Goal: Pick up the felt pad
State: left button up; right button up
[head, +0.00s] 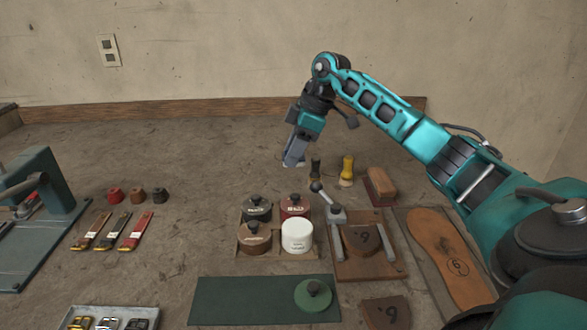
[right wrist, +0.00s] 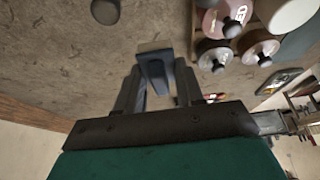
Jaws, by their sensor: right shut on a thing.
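My right gripper (head: 293,160) is raised above the bench in the middle of the head view, pointing down. In the right wrist view its two dark fingers (right wrist: 156,90) are closed on a small grey-blue flat piece (right wrist: 155,68), which looks like the felt pad. In the head view only a pale bit of it shows at the fingertips, the rest hidden by the fingers. The held piece appears clear of the bench. My left gripper is not in view.
A green mat (head: 240,300) with a green knobbed disc (head: 313,295) lies in front. A brush (head: 380,186), wooden jig (head: 365,268) and sole (head: 447,257) are right. A teal machine (head: 50,200) stands left.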

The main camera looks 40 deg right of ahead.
notch_tip(320, 180, up, 12)
jog(key=p, duration=0.1)
jog(key=shift+p, duration=0.4)
jog(key=shift+f, duration=0.1)
jog(key=o, duration=0.4)
jog(key=c, duration=0.3)
jog(key=shift+s, duration=0.1)
